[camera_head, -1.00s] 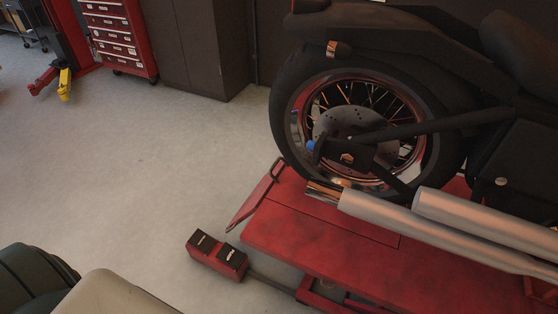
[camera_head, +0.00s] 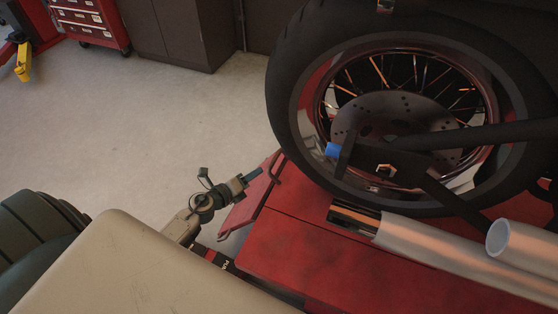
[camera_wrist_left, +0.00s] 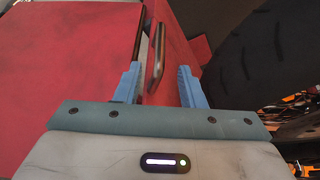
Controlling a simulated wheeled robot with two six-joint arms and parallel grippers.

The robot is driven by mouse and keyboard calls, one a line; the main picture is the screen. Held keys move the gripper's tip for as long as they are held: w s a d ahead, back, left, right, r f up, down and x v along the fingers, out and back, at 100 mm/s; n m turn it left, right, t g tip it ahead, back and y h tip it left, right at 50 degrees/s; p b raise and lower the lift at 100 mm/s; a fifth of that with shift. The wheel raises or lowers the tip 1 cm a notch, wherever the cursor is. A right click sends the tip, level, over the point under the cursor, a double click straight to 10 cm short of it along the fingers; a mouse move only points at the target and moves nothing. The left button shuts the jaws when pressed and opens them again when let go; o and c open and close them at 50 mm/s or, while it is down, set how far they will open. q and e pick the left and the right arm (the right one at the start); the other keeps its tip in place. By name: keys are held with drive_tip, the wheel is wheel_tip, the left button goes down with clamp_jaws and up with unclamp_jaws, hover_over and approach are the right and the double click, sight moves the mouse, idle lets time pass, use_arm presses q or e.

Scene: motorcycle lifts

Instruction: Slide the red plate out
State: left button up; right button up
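The red plate (camera_head: 288,197) lies in the lift deck under the motorcycle's rear wheel, with a thin seam along its near side. A dark loop handle (camera_head: 277,167) stands at its left end. My left gripper (camera_head: 250,178) is just left of the handle. In the left wrist view the fingers (camera_wrist_left: 160,88) are open, and the handle (camera_wrist_left: 157,55) shows between and beyond their tips. I cannot tell whether they touch it. The plate (camera_wrist_left: 180,45) shows right of the handle. My right gripper is not in view.
The rear tyre (camera_head: 283,110) stands close beyond the handle, with exhaust pipes (camera_head: 450,255) to the right. A red sloping flap (camera_head: 238,215) is at the lift's left end. My arm mostly covers a foot pedal (camera_head: 215,258). The floor (camera_head: 190,120) to the left is clear.

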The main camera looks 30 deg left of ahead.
sight(274, 160)
use_arm(q)
drive_tip(key=x, duration=0.9)
drive_tip(key=shift+w, duration=0.1)
drive_tip(key=shift+w+d+f, duration=0.2)
drive_tip(key=shift+w, duration=0.45)
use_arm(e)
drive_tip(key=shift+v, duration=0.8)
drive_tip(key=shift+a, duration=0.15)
use_arm(q)
clamp_jaws()
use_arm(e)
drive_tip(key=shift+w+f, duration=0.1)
